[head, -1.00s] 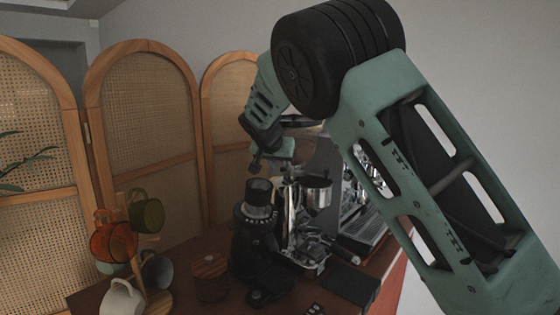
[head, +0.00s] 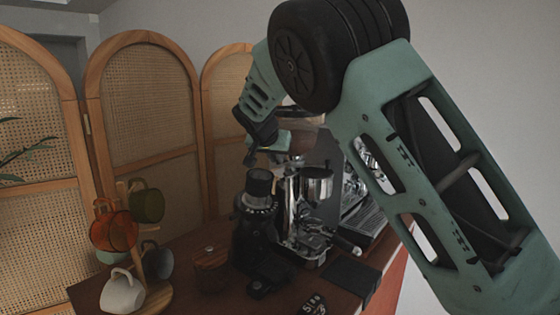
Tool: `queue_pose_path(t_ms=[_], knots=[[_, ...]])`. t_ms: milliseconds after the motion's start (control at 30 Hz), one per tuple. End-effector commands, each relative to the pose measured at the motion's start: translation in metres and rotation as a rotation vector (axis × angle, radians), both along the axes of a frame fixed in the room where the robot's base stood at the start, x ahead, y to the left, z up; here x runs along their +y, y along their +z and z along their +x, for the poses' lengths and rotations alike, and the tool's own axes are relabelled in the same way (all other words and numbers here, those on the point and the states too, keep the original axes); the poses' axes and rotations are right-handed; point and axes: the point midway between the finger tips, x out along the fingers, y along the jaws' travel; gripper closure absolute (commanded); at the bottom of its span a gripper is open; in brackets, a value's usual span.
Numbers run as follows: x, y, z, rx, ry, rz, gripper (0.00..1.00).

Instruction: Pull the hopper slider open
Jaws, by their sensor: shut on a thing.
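The hopper (head: 310,140) is a brownish, see-through vessel in the head view, partly hidden behind my arm. It sits above a shiny metal grinder with a silver cup (head: 317,183) at its front. My gripper (head: 263,157) is at the left side of the hopper, at about the height of its base, pointing down. It is shut on the hopper slider, which is too small and too covered by the fingers to make out. How far the slider is out cannot be told.
A black grinder (head: 256,225) stands just below my gripper. A wooden canister (head: 211,270) and a mug stand with orange (head: 114,230), green and white mugs are to the left. An espresso machine (head: 365,190) is partly behind my arm. Rattan screens (head: 150,110) stand behind.

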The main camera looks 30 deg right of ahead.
Motion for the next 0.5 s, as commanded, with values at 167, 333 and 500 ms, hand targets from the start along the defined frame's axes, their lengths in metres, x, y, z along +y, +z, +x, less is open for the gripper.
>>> queue_pose_path(t_ms=[167, 333, 500], knots=[[0.0038, -0.0002, -0.0011, 0.002, 0.001, 0.002, 1.0], [0.0045, -0.0005, -0.0012, 0.002, 0.002, 0.003, 0.7], [0.0036, -0.0003, -0.001, 0.002, 0.001, 0.002, 0.67]])
